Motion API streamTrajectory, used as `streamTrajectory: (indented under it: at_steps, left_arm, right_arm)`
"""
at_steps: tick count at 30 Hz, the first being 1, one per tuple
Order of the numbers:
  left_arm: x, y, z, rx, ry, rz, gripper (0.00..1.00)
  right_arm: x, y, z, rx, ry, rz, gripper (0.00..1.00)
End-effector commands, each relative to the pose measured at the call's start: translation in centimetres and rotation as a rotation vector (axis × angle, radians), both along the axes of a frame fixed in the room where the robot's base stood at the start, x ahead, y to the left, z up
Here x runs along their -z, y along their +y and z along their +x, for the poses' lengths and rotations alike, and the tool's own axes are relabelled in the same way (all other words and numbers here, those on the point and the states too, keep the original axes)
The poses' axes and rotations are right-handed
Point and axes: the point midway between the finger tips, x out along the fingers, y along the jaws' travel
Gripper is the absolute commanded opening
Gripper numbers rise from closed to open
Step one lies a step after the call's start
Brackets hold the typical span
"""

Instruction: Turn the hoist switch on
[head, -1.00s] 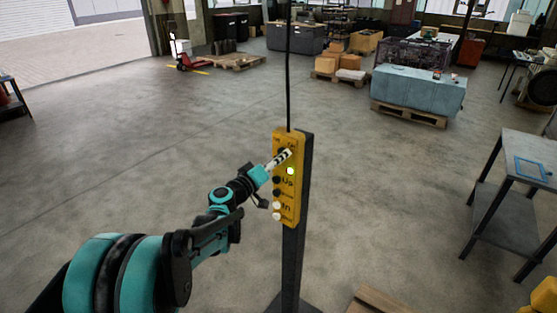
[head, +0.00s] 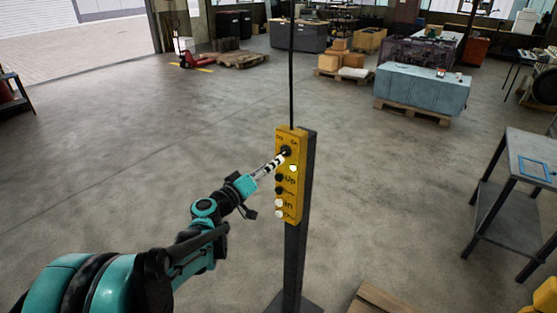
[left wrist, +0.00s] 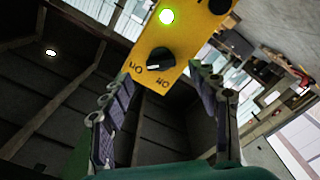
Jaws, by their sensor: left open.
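The hoist switch is a round black knob (head: 286,151) at the top of a yellow control box (head: 287,190). It also shows in the left wrist view (left wrist: 160,60), with a white mark at its lower left, near one of two labels. A green lamp (left wrist: 167,16) beside it is lit; it glows in the head view (head: 293,168) too. My left gripper (head: 281,160) points at the knob from the lower left. In the left wrist view its fingers (left wrist: 164,90) are spread, with the knob ahead of the gap, apparently clear of both. My right gripper is out of view.
The box is on a dark post (head: 296,255), with a black cable (head: 291,70) rising above. Below the knob are several black and white buttons (head: 279,203). A metal table (head: 520,175) stands at the right. The floor around the post is mostly clear.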

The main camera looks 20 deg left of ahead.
Motion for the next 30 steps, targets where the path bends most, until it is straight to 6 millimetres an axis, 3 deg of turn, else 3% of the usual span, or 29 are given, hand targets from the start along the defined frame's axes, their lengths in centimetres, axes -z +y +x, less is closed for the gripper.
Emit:
streamTrajectory:
  at_steps: [3,9,26,30]
  left_arm:
    - [0.0,0.9,-2.4,-0.003,0.0,0.0,0.6]
    - [0.0,1.7,-4.8,-0.001,0.0,0.001,0.6]
    - [0.1,1.8,-5.3,0.003,0.002,0.002,0.6]
    - [2.2,-0.7,-6.5,0.042,0.059,0.048,0.6]
  right_arm:
    - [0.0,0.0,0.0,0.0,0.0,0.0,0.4]
    - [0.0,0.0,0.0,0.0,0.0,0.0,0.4]
    - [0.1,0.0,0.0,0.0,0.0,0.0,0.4]
    - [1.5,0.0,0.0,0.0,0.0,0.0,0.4]
